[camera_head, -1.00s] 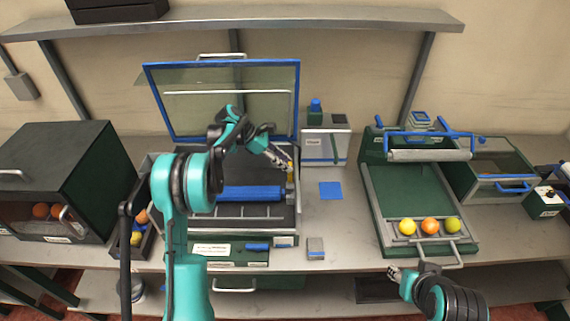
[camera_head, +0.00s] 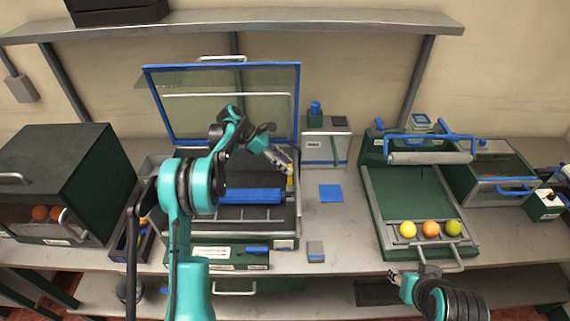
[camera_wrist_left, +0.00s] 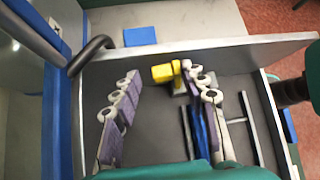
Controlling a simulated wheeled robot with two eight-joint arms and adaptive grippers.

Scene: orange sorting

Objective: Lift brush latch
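The yellow brush latch (camera_head: 290,183) stands at the right end of the blue brush roller (camera_head: 250,195), inside the open machine with the raised blue-framed lid (camera_head: 225,75). In the left wrist view the latch (camera_wrist_left: 162,73) lies between my spread fingertips, close to or touching the right one; contact is unclear. The blue roller (camera_wrist_left: 200,130) is partly hidden by that finger. My left gripper (camera_head: 287,162) is open, just above the latch. My right gripper (camera_head: 403,274) is low in front of the right-hand tray, away from the latch; its finger opening is too small to judge.
The machine's side wall (camera_wrist_left: 200,53) runs just beyond my left fingertips. A blue square (camera_head: 331,192) lies on the bench to its right. A green tray (camera_head: 415,192) at right holds three fruits (camera_head: 430,229). A dark cabinet (camera_head: 65,165) stands at left.

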